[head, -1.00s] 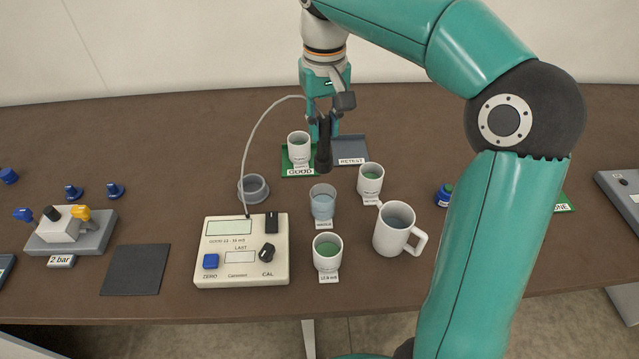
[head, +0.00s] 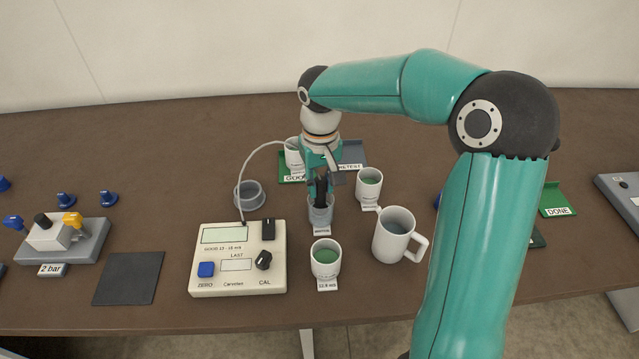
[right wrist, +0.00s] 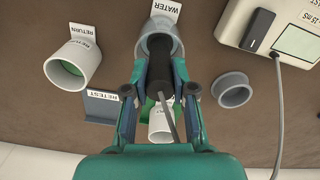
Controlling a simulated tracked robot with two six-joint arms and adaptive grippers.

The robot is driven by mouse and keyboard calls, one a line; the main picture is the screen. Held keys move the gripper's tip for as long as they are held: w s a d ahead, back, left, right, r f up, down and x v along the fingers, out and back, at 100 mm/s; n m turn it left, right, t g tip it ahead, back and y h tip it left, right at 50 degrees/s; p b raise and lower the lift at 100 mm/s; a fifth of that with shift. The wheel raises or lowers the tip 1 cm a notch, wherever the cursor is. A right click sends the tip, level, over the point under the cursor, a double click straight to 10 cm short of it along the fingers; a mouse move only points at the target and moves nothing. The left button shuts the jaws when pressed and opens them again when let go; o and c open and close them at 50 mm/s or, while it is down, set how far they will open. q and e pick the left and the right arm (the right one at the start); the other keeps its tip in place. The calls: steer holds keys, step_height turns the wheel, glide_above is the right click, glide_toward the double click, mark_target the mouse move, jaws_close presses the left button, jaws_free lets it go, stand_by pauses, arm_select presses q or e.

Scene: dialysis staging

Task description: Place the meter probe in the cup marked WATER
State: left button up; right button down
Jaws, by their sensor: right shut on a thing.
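My right gripper (head: 319,180) is shut on the black meter probe (head: 321,192), which points down. The probe's lower end is at the mouth of the clear grey cup (head: 320,216); I cannot tell how deep it reaches. In the right wrist view the cup (right wrist: 146,42) has a tag reading WATER (right wrist: 166,8), and the probe (right wrist: 160,68) sits between the fingers with its end overlapping the cup's opening. A pale cable runs from the probe to the meter (head: 238,258). My left gripper is not in view.
White cups with green liquid stand in front (head: 326,259) and to the right (head: 369,185). A white mug (head: 395,236) is at the right front. An empty grey ring holder (head: 250,195) is at the left. Behind are a cup on the GOOD tray (head: 293,153) and the RETEST tray (head: 352,155).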

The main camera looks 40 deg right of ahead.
steer(key=shift+f, duration=0.1)
steer(key=c, duration=0.9)
jaws_free()
steer(key=shift+c, duration=0.2)
step_height(320, 180, up, 12)
steer(key=p, duration=0.1)
steer(key=shift+r, duration=0.25)
